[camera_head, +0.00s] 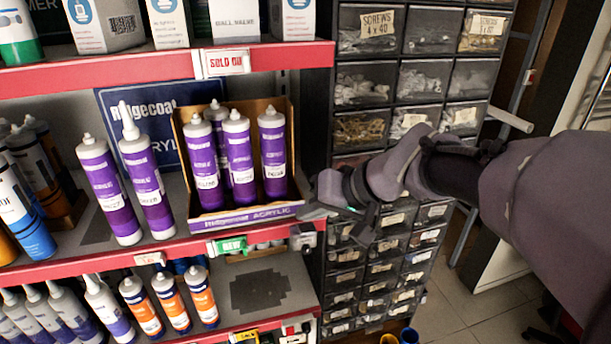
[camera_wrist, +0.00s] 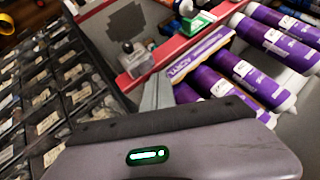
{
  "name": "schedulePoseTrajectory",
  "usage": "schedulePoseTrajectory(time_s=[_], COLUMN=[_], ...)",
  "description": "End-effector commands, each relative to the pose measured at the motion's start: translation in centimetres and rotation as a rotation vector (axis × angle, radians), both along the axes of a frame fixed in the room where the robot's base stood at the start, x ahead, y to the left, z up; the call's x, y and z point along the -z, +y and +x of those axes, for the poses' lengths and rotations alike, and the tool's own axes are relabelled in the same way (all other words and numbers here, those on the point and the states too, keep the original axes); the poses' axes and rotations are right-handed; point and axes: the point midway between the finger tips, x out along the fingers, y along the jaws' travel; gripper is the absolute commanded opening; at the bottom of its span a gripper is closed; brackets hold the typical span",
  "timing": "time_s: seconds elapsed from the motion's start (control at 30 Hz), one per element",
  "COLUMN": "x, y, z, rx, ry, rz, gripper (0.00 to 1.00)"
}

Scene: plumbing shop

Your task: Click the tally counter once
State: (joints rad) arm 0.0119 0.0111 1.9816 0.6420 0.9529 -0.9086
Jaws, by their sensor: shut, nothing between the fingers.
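A small grey device that looks like the tally counter (camera_head: 303,238) is at the right end of the middle shelf's red front edge in the head view. In the wrist view it shows as a small grey-and-clear thing (camera_wrist: 137,59) on the red edge. My gripper (camera_head: 309,212) is shut and empty. It is just above the counter in the head picture. In the wrist view the fingertips (camera_wrist: 160,78) appear close to the counter, to its lower right; I cannot tell whether they touch it.
A display box (camera_head: 245,217) of purple cartridges stands on the shelf beside my gripper. A green tag (camera_head: 232,245) hangs left of the counter. A drawer cabinet (camera_head: 364,83) with several labelled drawers stands behind my arm.

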Motion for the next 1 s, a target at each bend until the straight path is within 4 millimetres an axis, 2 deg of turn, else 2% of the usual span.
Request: schedulePoseTrajectory(time_s=[0.17, 0.27, 0.63, 1.0], x=[0.0, -0.7, -5.9, -5.9], y=[0.0, 0.0, 0.0, 0.0], z=[0.0, 0.0, 0.0, 0.0], rx=[0.0, 0.0, 0.0, 0.001], ry=[0.0, -0.001, -0.001, 0.0], rz=[0.0, -0.001, 0.0, -0.001], gripper=[0.0, 0.0, 0.0, 0.0])
